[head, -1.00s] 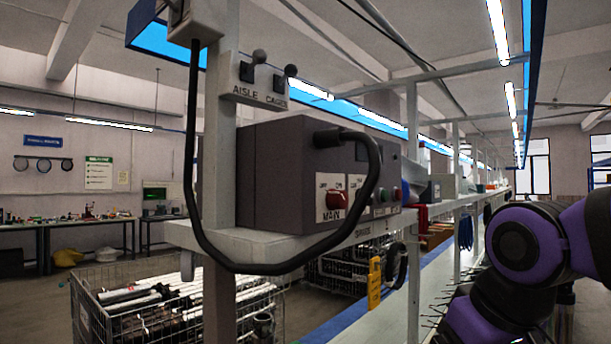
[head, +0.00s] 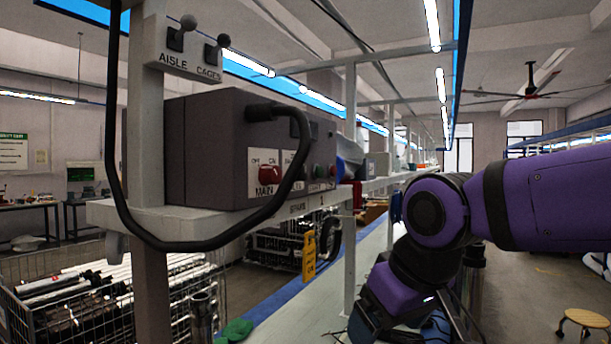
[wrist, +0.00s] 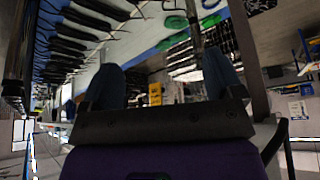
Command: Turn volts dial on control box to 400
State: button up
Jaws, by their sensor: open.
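The dark grey control box (head: 215,150) sits on a white shelf in the head view, its front face seen at a steep angle. A red knob (head: 269,174) is on its plate marked MAIN. A second pale plate (head: 288,158) beside it is mostly covered by a thick black cable, so I cannot make out the volts dial or its setting. My gripper (wrist: 162,82) is open and empty in the wrist view, its two bluish fingers wide apart. The control box cannot be made out there.
The black cable (head: 190,246) loops from the box's front below the shelf and up the post. A switch plate marked AISLE and CAGES (head: 188,55) is above the box. A wire cage of tubes (head: 60,285) stands at lower left. A stool (head: 585,318) is at lower right.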

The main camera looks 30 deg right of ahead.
jog(key=c, duration=0.3)
jog(key=shift+w+r, duration=0.2)
jog(key=shift+r, duration=0.2)
jog(key=shift+c, duration=0.7)
jog(key=w+d+r+n+t+y, duration=0.1)
jog(key=w+r+n+t+y, duration=0.15)
jog(key=w+r, duration=0.4)
jog(key=n+t+y, duration=0.3)
jog(key=y, duration=0.3)
send_near(306, 173)
jog(key=x, duration=0.9)
jog(key=shift+w+a+f, duration=0.1)
jog(key=shift+w+a, duration=0.1)
jog(key=shift+a, duration=0.15)
jog(key=c, duration=0.9)
